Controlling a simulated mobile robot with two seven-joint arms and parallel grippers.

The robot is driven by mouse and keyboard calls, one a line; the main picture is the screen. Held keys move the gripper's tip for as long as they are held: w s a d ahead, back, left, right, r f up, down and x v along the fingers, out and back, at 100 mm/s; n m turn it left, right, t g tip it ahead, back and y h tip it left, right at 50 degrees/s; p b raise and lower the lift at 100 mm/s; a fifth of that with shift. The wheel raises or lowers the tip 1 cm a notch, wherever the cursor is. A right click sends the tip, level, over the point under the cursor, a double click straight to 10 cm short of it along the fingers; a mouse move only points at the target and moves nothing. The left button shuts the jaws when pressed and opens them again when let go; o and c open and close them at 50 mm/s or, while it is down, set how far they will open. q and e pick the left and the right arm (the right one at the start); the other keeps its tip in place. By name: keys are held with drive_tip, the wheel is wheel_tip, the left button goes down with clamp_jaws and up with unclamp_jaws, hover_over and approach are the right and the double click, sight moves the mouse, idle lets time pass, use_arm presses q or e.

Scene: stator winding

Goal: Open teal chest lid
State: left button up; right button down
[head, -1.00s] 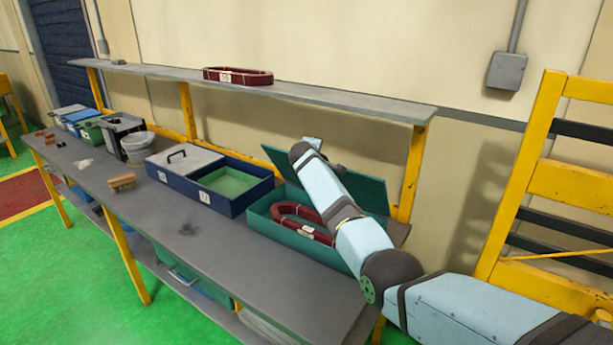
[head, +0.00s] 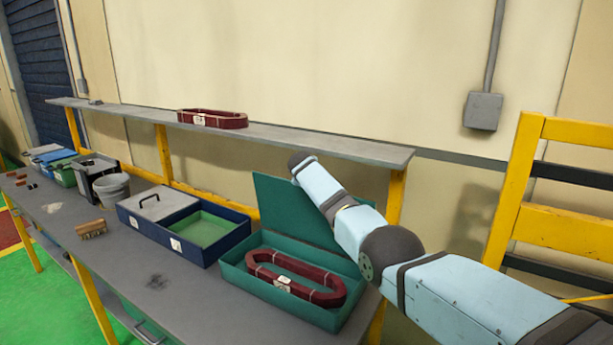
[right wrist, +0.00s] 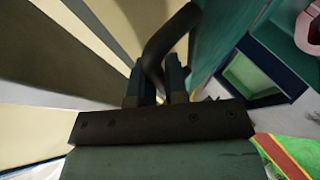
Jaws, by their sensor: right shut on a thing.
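The teal chest (head: 270,290) stands on the workbench with its lid (head: 285,205) swung up, roughly upright at the back. A dark red coil (head: 297,284) with a white label lies inside it. My right arm reaches over the chest from the right, and its gripper is hidden behind the lid in the head view. In the right wrist view my right gripper (right wrist: 157,82) is shut on a dark curved handle (right wrist: 168,40) beside the teal lid (right wrist: 212,35). My left gripper is not in view.
A blue box (head: 205,253) with a green compartment and a grey handled lid stands left of the chest. A grey shelf (head: 300,142) holding another red coil (head: 212,118) runs behind.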

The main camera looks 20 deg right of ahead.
drive_tip(key=c, duration=1.2)
unclamp_jaws()
drive_tip(key=shift+o, duration=0.2)
drive_tip(key=shift+s, duration=0.1)
drive_tip(key=v, duration=1.3)
drive_tip(key=shift+s+r+b, duration=0.15)
drive_tip(key=shift+s+b, duration=0.15)
drive_tip(key=shift+b, duration=0.05)
